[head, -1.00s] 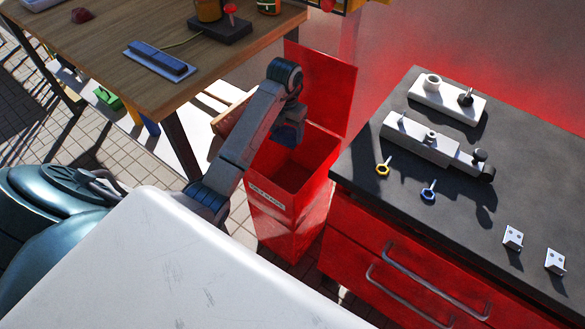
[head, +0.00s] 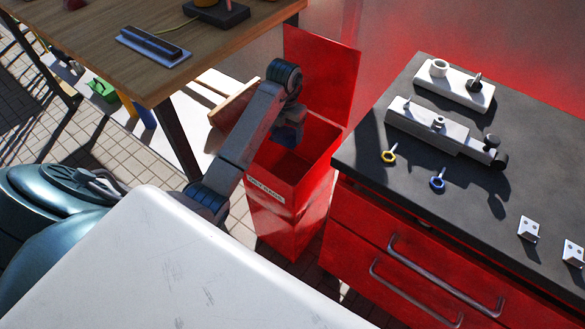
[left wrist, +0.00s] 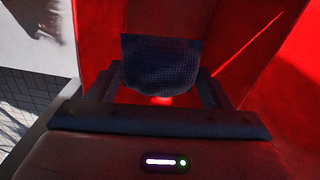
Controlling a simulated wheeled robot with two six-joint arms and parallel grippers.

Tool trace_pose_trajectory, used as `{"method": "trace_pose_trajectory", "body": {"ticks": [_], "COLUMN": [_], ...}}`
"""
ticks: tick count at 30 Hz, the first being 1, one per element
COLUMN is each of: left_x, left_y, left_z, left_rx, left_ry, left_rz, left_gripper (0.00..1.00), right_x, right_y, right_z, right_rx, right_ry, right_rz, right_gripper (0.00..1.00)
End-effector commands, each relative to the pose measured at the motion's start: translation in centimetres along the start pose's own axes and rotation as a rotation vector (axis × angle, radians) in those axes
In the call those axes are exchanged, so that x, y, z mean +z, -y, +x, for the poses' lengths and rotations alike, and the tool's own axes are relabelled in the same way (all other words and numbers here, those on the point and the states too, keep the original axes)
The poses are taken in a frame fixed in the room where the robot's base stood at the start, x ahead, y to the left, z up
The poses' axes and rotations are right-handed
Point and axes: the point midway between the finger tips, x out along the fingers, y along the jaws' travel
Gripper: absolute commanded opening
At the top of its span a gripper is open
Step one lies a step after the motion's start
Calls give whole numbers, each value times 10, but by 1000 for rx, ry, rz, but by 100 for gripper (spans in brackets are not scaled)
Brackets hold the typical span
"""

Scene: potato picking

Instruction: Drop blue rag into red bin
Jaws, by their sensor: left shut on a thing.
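The red bin (head: 285,222) stands on the floor with its red lid (head: 322,78) raised and a white label on its front. My left arm reaches over it from the left. My left gripper (head: 289,130) is at the bin's opening, pointing down, and is small and dark in the head view. In the left wrist view, my left gripper (left wrist: 162,88) is shut on the blue rag (left wrist: 160,65), a dark blue woven cloth between its fingers. Red bin walls surround it there. The rag's lower part and the bin's floor are hard to see. My right gripper is not in view.
A red drawer cabinet (head: 400,255) with a dark top stands right of the bin, holding white fixtures, small eye bolts and brackets. A wooden table (head: 95,45) is at upper left. A pale wooden crate (head: 232,105) sits just left of the bin.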

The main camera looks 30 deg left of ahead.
Motion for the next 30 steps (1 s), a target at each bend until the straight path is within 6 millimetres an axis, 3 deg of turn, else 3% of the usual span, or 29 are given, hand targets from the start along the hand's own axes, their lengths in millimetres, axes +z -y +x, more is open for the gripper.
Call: {"method": "trace_pose_trajectory", "body": {"ticks": [11, 12, 15, 16, 27, 30], "left_x": [0, 0, 0, 0, 0, 0], "left_y": [0, 0, 0, 0, 0, 0], "left_z": [2, 2, 2, 2, -2, -8], "left_rx": [0, 0, 0, 0, 0, 0], "left_ry": [0, 0, 0, 0, 0, 1], "left_rz": [0, 0, 0, 0, 0, 0], "left_gripper": [51, 76, 96, 98, 98, 98], "right_x": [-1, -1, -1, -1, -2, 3], "right_y": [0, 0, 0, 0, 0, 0], "right_z": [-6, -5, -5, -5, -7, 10], "right_rx": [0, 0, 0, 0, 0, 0], "right_ry": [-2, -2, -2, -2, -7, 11], "right_rz": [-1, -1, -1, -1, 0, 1], "right_gripper": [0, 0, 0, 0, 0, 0]}}
